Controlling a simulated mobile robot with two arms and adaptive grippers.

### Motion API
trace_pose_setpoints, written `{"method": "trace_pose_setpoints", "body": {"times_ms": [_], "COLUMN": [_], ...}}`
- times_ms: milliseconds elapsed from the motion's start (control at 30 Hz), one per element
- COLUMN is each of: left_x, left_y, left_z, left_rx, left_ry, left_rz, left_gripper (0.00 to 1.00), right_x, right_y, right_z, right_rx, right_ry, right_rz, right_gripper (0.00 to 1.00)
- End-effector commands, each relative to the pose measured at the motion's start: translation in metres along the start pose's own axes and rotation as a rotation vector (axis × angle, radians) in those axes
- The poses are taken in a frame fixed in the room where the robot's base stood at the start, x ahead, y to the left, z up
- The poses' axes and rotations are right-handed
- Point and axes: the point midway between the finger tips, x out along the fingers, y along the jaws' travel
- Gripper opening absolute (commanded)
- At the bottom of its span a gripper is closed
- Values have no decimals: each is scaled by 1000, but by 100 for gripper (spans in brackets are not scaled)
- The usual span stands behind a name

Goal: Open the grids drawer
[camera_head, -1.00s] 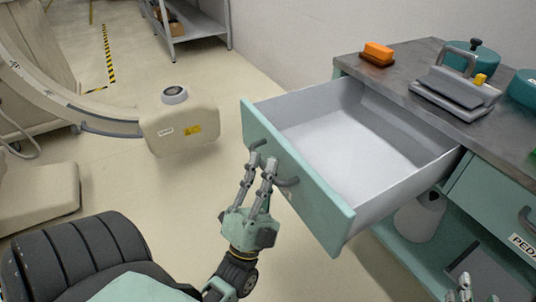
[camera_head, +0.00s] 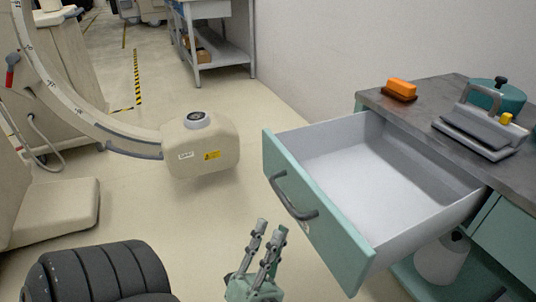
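The drawer (camera_head: 325,222) is pulled well out of the cart on the right. Its front is mint green with a dark curved handle (camera_head: 290,199), and its light grey inside looks empty. My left gripper (camera_head: 268,234) is at the bottom middle, in front of and below the handle. Its two fingers stand apart with nothing between them, clear of the handle. My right gripper does not show clearly; only a small dark part appears at the bottom right edge.
The cart's grey top (camera_head: 433,100) bears an orange block (camera_head: 401,88), a grey metal device (camera_head: 482,125) and a teal round pot (camera_head: 497,97). A white container (camera_head: 440,260) stands under the drawer. A beige machine head (camera_head: 200,145) is at left. Floor between it and the drawer is free.

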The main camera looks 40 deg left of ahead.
Motion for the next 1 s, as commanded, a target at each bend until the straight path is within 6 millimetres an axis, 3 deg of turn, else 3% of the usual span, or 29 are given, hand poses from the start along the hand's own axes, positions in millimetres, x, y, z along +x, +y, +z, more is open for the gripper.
{"method": "trace_pose_setpoints", "body": {"times_ms": [100,300,1000], "left_x": [-22,-40,-43], "left_y": [1,1,0], "left_z": [0,0,0], "left_rx": [0,-1,-1], "left_ry": [-4,-1,-1], "left_rz": [4,2,2], "left_gripper": [18,18,18], "right_x": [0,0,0], "right_y": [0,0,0], "right_z": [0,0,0], "right_rx": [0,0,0], "right_ry": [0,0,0], "right_rz": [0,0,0], "right_gripper": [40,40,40]}}
